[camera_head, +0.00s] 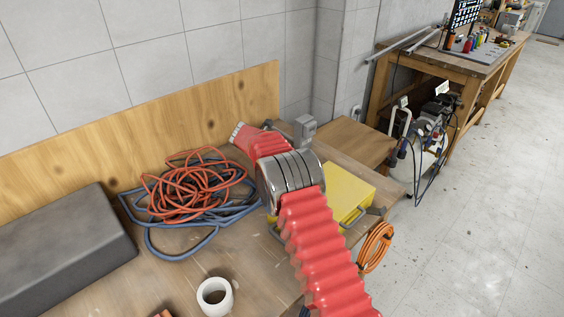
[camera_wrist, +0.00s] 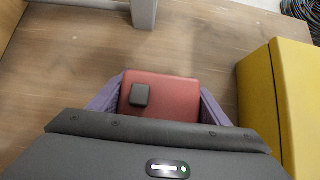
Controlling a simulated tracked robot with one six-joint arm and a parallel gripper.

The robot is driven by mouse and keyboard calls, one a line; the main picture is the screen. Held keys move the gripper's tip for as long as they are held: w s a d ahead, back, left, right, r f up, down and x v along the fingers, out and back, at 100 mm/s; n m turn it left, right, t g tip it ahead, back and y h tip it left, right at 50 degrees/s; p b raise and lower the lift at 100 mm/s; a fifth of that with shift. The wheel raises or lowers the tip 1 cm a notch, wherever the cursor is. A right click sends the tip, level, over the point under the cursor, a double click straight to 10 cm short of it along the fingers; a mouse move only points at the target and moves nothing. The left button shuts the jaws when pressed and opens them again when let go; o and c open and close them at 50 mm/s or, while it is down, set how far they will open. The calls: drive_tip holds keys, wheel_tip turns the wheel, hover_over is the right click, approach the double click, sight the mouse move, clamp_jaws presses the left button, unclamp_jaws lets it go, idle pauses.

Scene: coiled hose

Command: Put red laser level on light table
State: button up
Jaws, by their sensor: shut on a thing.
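The red laser level (camera_wrist: 180,100) shows in the wrist view as a red block with a small dark knob on top. My gripper (camera_wrist: 160,90) has a purple finger on each side of it and is shut on it. Wood surface lies beyond and below it; I cannot tell whether it touches the wood. In the head view my red-sleeved arm hides the level and the fingers. A wooden table (camera_head: 180,265) fills the near part of the head view, and another wooden table (camera_head: 435,60) stands at the back right. I cannot tell which is the light table.
A yellow case (camera_head: 348,192) is close to the gripper's right in the wrist view (camera_wrist: 258,90).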

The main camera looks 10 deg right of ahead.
drive_tip(key=o, duration=1.6)
drive_tip(key=v, duration=1.2)
